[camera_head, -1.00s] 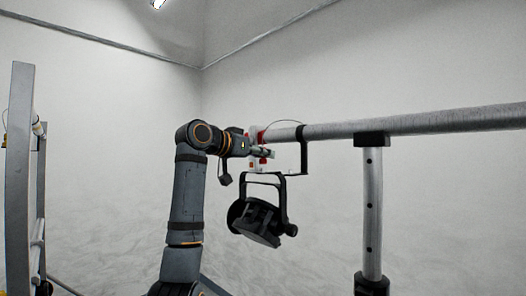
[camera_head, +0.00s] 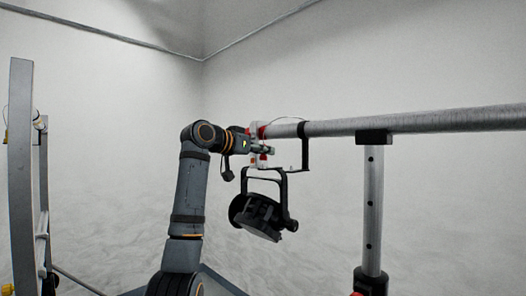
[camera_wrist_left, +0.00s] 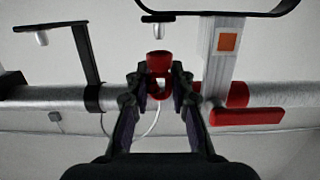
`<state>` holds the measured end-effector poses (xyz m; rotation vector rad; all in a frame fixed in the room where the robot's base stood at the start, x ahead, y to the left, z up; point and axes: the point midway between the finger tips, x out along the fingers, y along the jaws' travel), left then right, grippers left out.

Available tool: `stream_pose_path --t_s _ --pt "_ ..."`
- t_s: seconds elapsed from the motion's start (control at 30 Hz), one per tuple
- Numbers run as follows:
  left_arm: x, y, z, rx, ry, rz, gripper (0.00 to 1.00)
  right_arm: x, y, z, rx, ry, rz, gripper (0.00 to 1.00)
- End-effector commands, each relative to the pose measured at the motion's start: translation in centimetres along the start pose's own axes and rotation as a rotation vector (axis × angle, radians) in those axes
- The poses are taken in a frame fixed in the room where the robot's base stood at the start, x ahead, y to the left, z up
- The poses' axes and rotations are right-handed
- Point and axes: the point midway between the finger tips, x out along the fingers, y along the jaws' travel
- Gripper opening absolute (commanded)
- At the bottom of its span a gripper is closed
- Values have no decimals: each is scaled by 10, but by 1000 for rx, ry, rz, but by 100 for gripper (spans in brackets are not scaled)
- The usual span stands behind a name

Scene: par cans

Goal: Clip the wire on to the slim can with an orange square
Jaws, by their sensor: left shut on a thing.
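The slim black can (camera_head: 258,216) hangs in its yoke below the silver pipe (camera_head: 430,120). A pale clamp with an orange square (camera_wrist_left: 227,42) sits at the pipe in the left wrist view, right of my fingers. My left gripper (camera_head: 271,149) is at the pipe's near end, above the can. In the left wrist view my left gripper (camera_wrist_left: 160,85) is shut on a small red clip (camera_wrist_left: 159,66). Whether the clip touches the clamp cannot be told.
A post (camera_head: 373,215) holds up the pipe on the right. A black bracket (camera_head: 305,147) hangs from the pipe beside my gripper. A red handle (camera_wrist_left: 246,116) sticks out below the clamp. A ladder-like frame (camera_head: 22,180) stands at far left.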

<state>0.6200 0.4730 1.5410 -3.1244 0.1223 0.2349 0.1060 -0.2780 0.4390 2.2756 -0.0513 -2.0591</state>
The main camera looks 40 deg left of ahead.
Motion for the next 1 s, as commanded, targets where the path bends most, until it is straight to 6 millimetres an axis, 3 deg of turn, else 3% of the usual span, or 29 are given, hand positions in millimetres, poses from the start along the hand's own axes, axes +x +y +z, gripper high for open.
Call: stream_pose_path --t_s 1.0 --pt "1 0 6 0 0 0 0 2 0 0 0 0 0 58"
